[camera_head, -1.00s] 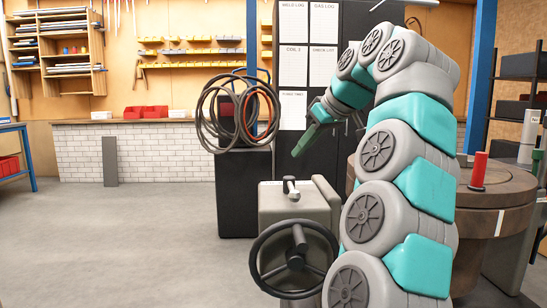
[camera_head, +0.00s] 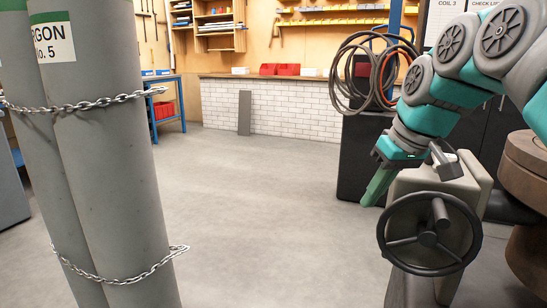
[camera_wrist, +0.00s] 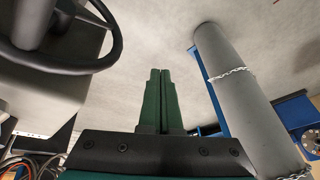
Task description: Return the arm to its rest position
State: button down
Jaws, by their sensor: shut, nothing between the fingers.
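My gripper (camera_head: 378,185) hangs at the end of my grey and teal arm (camera_head: 455,75), on the right of the head view. Its green fingers point down and a little left, beside a grey machine housing with a black handwheel (camera_head: 432,234). In the wrist view the two green fingers (camera_wrist: 160,75) lie together with nothing between them. No held object shows in either view.
Grey gas cylinders (camera_head: 100,170) with chains (camera_head: 120,280) stand at the left; one shows at the right of the wrist view (camera_wrist: 245,100). Hoses hang on a dark cabinet (camera_head: 360,165). A low white brick wall (camera_head: 290,110) stands behind. The middle floor is clear.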

jog(key=s+a+f+m+g+h, duration=0.2)
jog(key=s+f+g, duration=0.3)
jog(key=s+f, duration=2.1)
jog(key=shift+s+a+f+m+h, duration=0.3)
jog(key=shift+s+a+m, duration=0.25)
jog(key=shift+s+m, duration=0.2)
jog(key=shift+d+r, duration=0.1)
